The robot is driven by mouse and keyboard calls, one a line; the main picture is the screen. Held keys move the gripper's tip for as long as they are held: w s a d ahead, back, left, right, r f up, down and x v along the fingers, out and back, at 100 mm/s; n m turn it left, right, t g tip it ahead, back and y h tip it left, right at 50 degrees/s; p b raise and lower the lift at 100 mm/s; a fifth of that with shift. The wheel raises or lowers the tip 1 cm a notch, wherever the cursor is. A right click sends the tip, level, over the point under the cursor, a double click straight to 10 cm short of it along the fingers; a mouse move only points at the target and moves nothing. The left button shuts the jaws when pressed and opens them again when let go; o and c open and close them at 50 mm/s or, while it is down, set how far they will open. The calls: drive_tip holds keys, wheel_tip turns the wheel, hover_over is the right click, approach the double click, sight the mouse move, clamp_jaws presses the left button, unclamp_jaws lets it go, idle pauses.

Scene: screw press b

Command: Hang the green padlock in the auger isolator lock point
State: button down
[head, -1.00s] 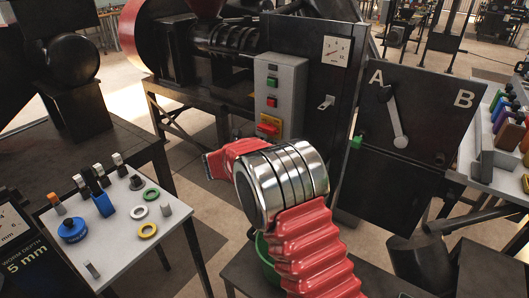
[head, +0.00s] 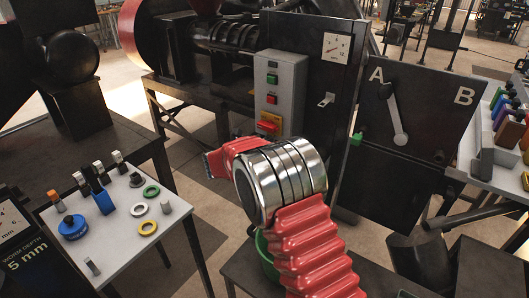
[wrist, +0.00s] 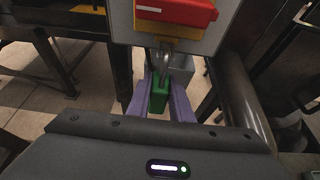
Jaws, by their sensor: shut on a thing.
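The green padlock (wrist: 159,97) is between the two purple fingers of my gripper (wrist: 160,100) in the wrist view, shut on its body. Its grey shackle (wrist: 166,58) points up, just under the isolator's yellow plate. The shackle overlaps the lock point area, and I cannot tell whether it passes through the hole. The auger isolator has a red handle (wrist: 175,12), which also shows low on the grey control box in the head view (head: 268,126). In the head view my red arm hides my gripper and the padlock.
The grey control box (head: 290,88) has green and red buttons. A dark panel marked A and B (head: 430,100) stands to its right. A white table (head: 120,225) with rings and blue items is at left. A rack of coloured items (head: 508,130) is at far right.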

drive_tip(key=c, duration=1.5)
unclamp_jaws()
drive_tip(key=v, duration=1.3)
drive_tip(key=shift+s+a, duration=0.25)
drive_tip(key=shift+s, duration=0.05)
